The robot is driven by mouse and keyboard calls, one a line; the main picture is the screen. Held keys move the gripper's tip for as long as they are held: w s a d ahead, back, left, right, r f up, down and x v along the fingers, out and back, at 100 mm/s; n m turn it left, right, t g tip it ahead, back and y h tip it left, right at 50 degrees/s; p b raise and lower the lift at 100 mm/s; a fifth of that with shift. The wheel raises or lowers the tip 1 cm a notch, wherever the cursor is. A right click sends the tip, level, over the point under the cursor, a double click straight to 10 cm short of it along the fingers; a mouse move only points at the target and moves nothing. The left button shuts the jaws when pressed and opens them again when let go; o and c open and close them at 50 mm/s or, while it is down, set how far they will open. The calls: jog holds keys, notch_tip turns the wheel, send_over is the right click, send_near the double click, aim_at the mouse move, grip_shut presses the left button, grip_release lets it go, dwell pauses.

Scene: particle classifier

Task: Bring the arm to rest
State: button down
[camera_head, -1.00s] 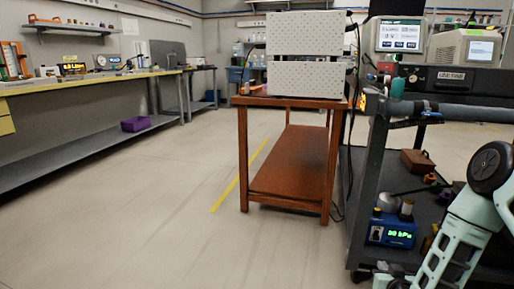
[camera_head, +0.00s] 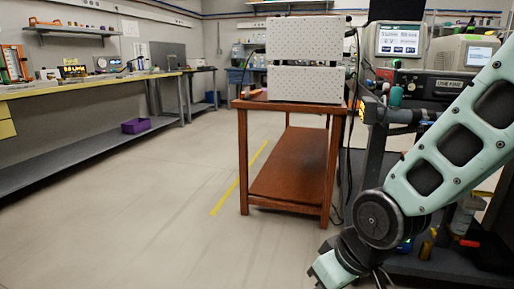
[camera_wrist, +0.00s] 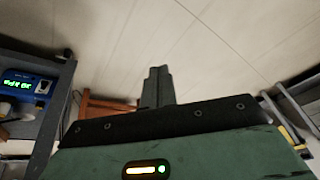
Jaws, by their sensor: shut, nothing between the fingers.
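My arm reaches down through the right side of the head view, with its pale green link slanting to a dark round joint. The arm's lower end runs to the bottom edge there, and my fingers cannot be made out in that view. In the wrist view my gripper (camera_wrist: 157,85) shows its dark fingers together over bare floor, with nothing between them. The arm hangs in front of the grey cart (camera_head: 365,160) and hides much of its shelves.
A brown wooden table (camera_head: 240,150) bearing a white perforated box (camera_head: 305,40) stands left of the cart. A blue device with a green display (camera_wrist: 30,85) shows in the wrist view. A long workbench (camera_head: 90,85) runs along the left. Floor between is clear.

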jog(key=s+d+r+n+g+h, duration=0.1)
jog(key=s+r, duration=0.2)
jog(key=s, duration=0.4)
jog(key=s+d+r+n+g+h, duration=0.1)
jog(key=s+r+g, duration=0.15)
jog(key=s, duration=0.45)
notch_tip(320, 180, up, 38)
jog(key=p, duration=3.8)
jog(key=shift+w+r+t, duration=0.25)
jog(key=shift+w+t, duration=0.1)
jog(key=c, duration=2.1)
grip_release()
jog(key=shift+c, duration=0.2)
